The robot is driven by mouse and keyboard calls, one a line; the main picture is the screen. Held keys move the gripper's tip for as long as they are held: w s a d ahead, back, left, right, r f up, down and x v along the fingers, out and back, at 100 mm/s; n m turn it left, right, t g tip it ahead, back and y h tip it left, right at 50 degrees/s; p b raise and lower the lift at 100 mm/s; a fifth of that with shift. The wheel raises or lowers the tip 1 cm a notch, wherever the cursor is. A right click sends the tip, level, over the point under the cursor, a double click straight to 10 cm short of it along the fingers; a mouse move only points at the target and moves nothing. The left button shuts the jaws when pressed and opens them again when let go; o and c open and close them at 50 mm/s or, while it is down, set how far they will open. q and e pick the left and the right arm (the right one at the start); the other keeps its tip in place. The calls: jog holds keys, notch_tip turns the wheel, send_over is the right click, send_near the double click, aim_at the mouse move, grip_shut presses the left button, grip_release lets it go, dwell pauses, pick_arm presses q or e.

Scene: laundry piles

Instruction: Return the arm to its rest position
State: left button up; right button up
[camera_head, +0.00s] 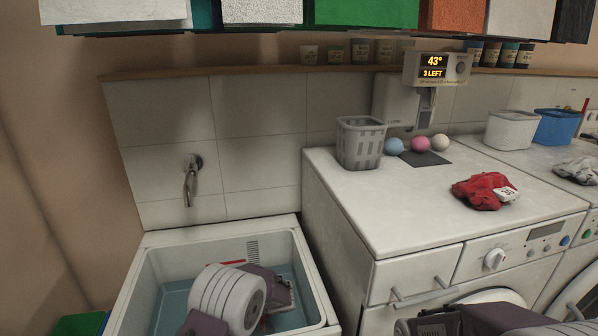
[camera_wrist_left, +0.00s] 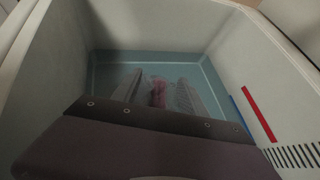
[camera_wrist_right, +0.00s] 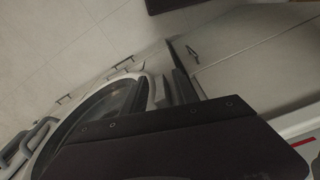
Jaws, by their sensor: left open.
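My left arm reaches down into the white sink (camera_head: 309,262), and my left gripper (camera_head: 284,297) is low inside it. In the left wrist view the two fingers of the left gripper (camera_wrist_left: 158,84) are apart, pointing down at the blue-tinted basin floor. A blurred reddish thing (camera_wrist_left: 158,97) shows between or beyond the fingers; I cannot tell whether it touches them. My right arm shows at the bottom right of the head view, in front of the washing machines. In the right wrist view the right gripper (camera_wrist_right: 184,84) is mostly hidden by its dark housing, so its opening is unclear.
A wall tap (camera_head: 190,180) is above the sink. On the machine top (camera_head: 345,195) stand a grey basket (camera_head: 360,145), several balls (camera_head: 420,145) and a red cloth (camera_head: 484,191). White (camera_head: 511,131) and blue (camera_head: 557,127) baskets stand farther right. The sink walls surround my left gripper.

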pick_arm(q)
jog(key=s+a+r+n+g+h+p, duration=0.35)
jog(key=s+r+n+p, duration=0.3)
jog(key=s+r, duration=0.5)
jog(key=s+d+r+n+t+h+p, duration=0.1)
jog(key=s+d+r+n+h+p, duration=0.1)
jog(key=s+d+n+h+p, duration=0.25)
jog(key=s+d+f+n+t+h+b, duration=0.2)
jog(key=s+d+f+n+h, duration=0.1)
jog(key=d+n, duration=0.3)
jog(key=shift+d+f+n+h, duration=0.25)
jog(key=shift+n+h, duration=0.35)
jog(key=shift+n, duration=0.5)
jog(key=shift+s, duration=0.2)
